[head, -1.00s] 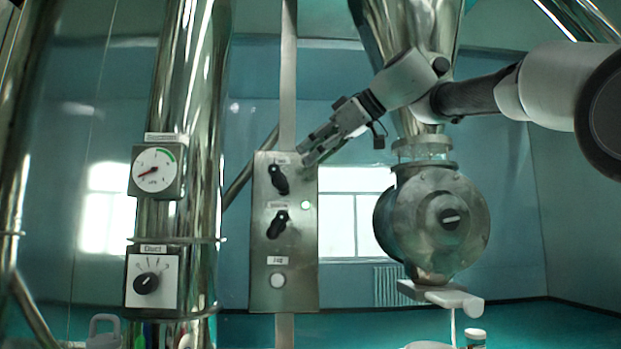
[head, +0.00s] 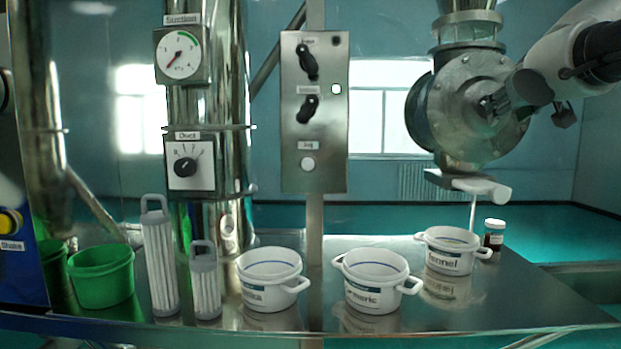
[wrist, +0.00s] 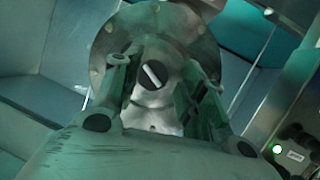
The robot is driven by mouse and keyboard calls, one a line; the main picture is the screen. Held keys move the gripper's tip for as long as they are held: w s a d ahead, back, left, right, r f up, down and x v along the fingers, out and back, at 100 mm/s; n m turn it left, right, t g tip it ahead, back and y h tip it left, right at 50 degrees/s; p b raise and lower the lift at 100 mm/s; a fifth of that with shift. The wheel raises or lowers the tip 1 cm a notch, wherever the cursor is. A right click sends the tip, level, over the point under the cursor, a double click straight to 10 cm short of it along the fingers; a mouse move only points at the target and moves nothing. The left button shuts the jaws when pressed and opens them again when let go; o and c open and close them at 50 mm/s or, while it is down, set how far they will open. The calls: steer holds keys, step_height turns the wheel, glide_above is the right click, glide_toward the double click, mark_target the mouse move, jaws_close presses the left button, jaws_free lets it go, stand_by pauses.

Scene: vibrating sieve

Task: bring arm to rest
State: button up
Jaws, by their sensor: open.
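My gripper (head: 492,104) is in front of the round steel valve housing (head: 468,112) at the upper right of the head view. In the wrist view the two fingers (wrist: 158,95) are spread apart with nothing between them. The housing's face with its dark round knob (wrist: 153,75) and light bar shows beyond and between the fingers. I cannot tell whether the fingertips touch the housing. My arm comes in from the upper right edge of the head view.
A control panel (head: 314,160) with two black knobs stands left of the housing. Below, the steel table (head: 500,300) bears white labelled pots (head: 375,291), a small jar (head: 494,234), two grey filter cartridges (head: 159,255) and green buckets (head: 103,280). A gauge (head: 181,55) hangs on the duct.

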steer(key=s+a+f+g+y, duration=0.1)
steer(key=s+f+g, duration=0.2)
steer(key=s+f, duration=0.3)
steer(key=s+a+f+g+y, duration=0.1)
steer(key=s+f+g, duration=0.2)
steer(key=s+f, duration=0.4)
steer(key=s+a+f+g+y, duration=0.1)
steer(key=s+f+g, duration=0.2)
steer(key=s+f, duration=0.4)
step_height(320, 180, down, 9)
steer(key=shift+f+n+g, duration=0.1)
steer(key=shift+n+g, duration=0.2)
stand_by(1.8)
